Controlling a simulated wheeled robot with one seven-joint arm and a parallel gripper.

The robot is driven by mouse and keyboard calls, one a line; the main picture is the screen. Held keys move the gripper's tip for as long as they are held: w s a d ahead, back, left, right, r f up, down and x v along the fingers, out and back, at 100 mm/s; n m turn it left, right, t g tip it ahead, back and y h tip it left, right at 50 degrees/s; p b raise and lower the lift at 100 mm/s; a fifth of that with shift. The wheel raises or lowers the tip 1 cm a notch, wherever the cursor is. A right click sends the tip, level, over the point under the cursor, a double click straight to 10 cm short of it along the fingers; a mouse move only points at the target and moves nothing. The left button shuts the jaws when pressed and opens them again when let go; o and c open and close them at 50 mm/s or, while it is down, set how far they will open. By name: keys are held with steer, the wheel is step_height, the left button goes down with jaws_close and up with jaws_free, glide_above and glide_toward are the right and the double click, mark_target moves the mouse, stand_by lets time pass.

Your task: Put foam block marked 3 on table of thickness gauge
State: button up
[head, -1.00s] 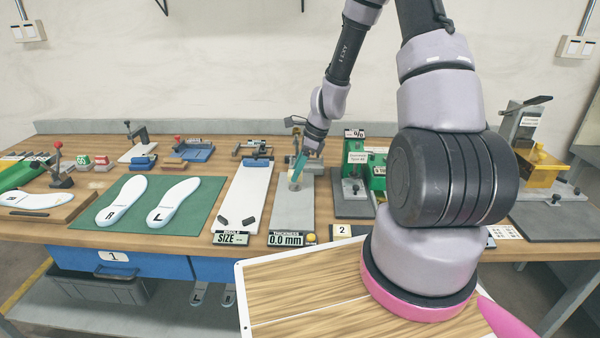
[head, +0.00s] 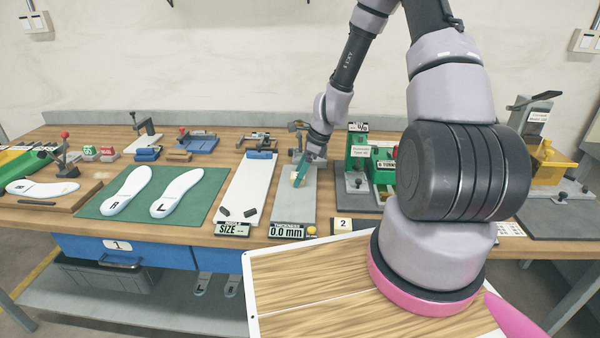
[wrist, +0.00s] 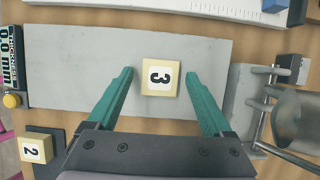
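The tan foam block marked 3 (wrist: 160,77) lies on the grey table of the thickness gauge (wrist: 80,70) in the wrist view. My gripper (wrist: 160,75) has its teal fingers spread on either side of the block, with a gap at each side. In the head view my gripper (head: 300,172) is low over the gauge table (head: 294,207), and the block is hidden or too small to make out there. The gauge's display (head: 287,231) reads 0.0 mm.
The gauge's metal post and cylinder (wrist: 295,120) stand at the right in the wrist view. A block marked 2 (wrist: 34,149) sits on a dark pad at lower left. The white size gauge (head: 246,190) lies left of the table, the green fixture (head: 372,158) right.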

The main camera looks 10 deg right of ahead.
steer(key=shift+r, duration=0.1)
steer(key=s+d+r+n+t, duration=0.1)
steer(key=s+d+r+n, duration=0.1)
steer(key=r, duration=0.9)
steer(key=s+d+r+n, duration=0.2)
steer(key=r+n, duration=0.1)
steer(key=r, duration=0.8)
steer(key=s+d+r+n+t+h, duration=0.1)
steer(key=s+r+n+t, duration=0.3)
steer(key=s+r+n, duration=0.8)
steer(key=s+r+h, duration=0.1)
steer(key=s+r, duration=0.5)
steer(key=r, duration=0.1)
steer(key=shift+s+r+n+t, duration=0.15)
steer(key=shift+s+n+t, duration=0.15)
steer(key=shift+t, duration=0.1)
